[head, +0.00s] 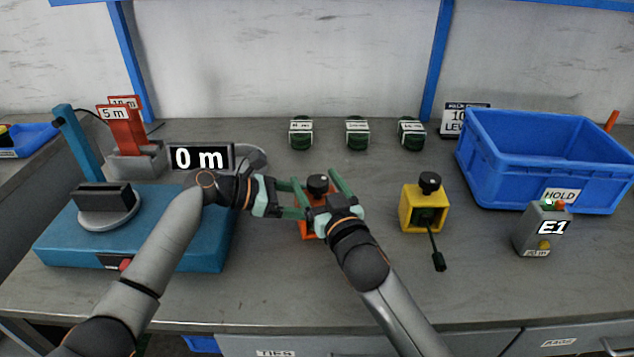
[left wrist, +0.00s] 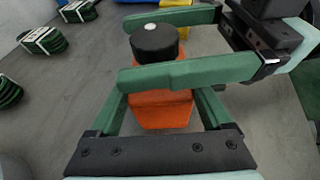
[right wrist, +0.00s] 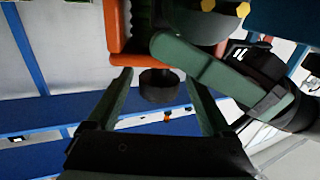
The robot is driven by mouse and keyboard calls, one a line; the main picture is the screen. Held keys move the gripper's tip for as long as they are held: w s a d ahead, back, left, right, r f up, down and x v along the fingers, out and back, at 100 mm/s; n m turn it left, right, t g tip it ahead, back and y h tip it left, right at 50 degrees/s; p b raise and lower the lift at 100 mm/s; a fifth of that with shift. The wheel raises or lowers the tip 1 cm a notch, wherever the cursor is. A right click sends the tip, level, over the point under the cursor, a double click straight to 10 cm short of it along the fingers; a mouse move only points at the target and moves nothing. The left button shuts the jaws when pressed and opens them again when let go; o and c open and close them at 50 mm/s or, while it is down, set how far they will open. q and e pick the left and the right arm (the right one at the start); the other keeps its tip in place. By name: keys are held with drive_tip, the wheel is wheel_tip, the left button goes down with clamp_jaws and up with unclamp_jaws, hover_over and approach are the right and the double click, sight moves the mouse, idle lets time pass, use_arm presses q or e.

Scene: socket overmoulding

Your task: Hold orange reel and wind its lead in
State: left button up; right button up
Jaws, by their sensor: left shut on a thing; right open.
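The orange reel (head: 309,229) stands on the grey bench between my two grippers, with a black knob (head: 318,184) on top. My left gripper (head: 303,198) comes in from the left and is shut on the reel's body; its fingers flank the orange body (left wrist: 160,108) in the left wrist view. My right gripper (head: 315,177) is open, with one finger on each side of the knob (right wrist: 160,88); gaps show beside the knob in the right wrist view. A display (head: 201,158) reads "0 m".
A yellow reel (head: 411,210) with a hanging black-ended lead stands right of my right gripper. A teal machine (head: 75,245) is left. Green coils (head: 357,133) line the back.

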drive_tip(key=v, duration=1.2)
